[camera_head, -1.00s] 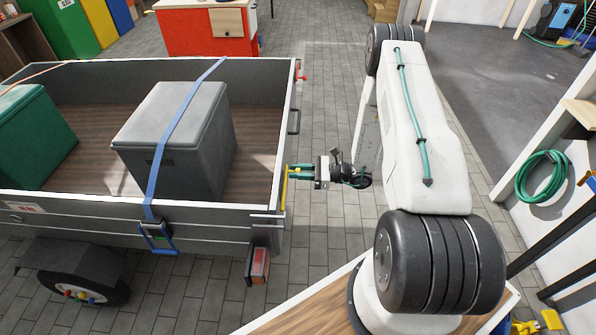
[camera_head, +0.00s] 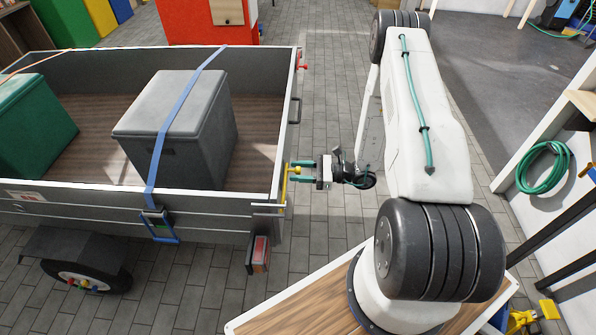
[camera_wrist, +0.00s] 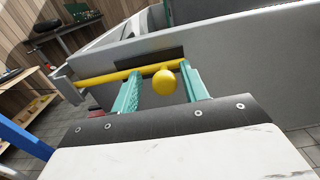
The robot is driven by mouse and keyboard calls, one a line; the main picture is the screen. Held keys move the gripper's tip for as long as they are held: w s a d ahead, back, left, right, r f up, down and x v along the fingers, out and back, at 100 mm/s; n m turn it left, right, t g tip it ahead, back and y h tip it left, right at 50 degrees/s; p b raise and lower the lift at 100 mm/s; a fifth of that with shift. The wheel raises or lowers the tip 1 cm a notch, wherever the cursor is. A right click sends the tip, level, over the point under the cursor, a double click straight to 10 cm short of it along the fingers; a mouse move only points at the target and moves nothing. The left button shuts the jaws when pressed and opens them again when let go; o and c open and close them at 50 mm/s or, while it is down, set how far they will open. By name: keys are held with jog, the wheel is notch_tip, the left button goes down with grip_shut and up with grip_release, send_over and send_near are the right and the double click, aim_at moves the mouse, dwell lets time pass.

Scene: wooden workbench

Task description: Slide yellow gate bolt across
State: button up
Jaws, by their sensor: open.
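The yellow gate bolt (camera_head: 284,186) is on the trailer's tailgate end, at its outer corner. In the wrist view it is a yellow rod (camera_wrist: 105,78) running along the grey gate, with a round yellow knob (camera_wrist: 164,82) standing out toward me. My gripper (camera_head: 296,170) has teal fingers and points left at the bolt. In the wrist view the fingers of my gripper (camera_wrist: 160,75) are apart, one on each side of the knob. The knob lies between them with a gap on both sides. The fingertips are at the rod; I cannot tell whether they touch it.
The grey trailer (camera_head: 120,214) fills the left, carrying a grey box (camera_head: 190,140) under a blue strap and a green box (camera_head: 35,130). A red lamp block (camera_head: 258,253) hangs below its corner. A latch bracket (camera_wrist: 65,85) stands at the rod's left end. Paved floor is clear behind my gripper.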

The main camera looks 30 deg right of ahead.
jog(key=v, duration=0.7)
jog(key=shift+s+d, duration=0.15)
jog(key=shift+d, duration=0.05)
jog(key=s+a+r+n+g+h, duration=0.3)
jog(key=s+r+n, duration=0.4)
jog(key=r, duration=0.7)
jog(key=s+a+r+n+g+h, duration=0.2)
jog(key=s+a+r+n+h, duration=0.4)
jog(key=r, duration=0.7)
jog(key=s+a+r+n+g+h, duration=0.3)
jog(key=s+r+n+h, duration=0.3)
jog(key=r, duration=0.8)
jog(key=s+a+n, duration=0.1)
jog(key=s+n, duration=0.2)
jog(key=n, duration=0.2)
jog(key=shift+s+a+r+n+g, duration=0.2)
jog(key=shift+r+n+g, duration=0.1)
jog(key=shift+n, duration=0.1)
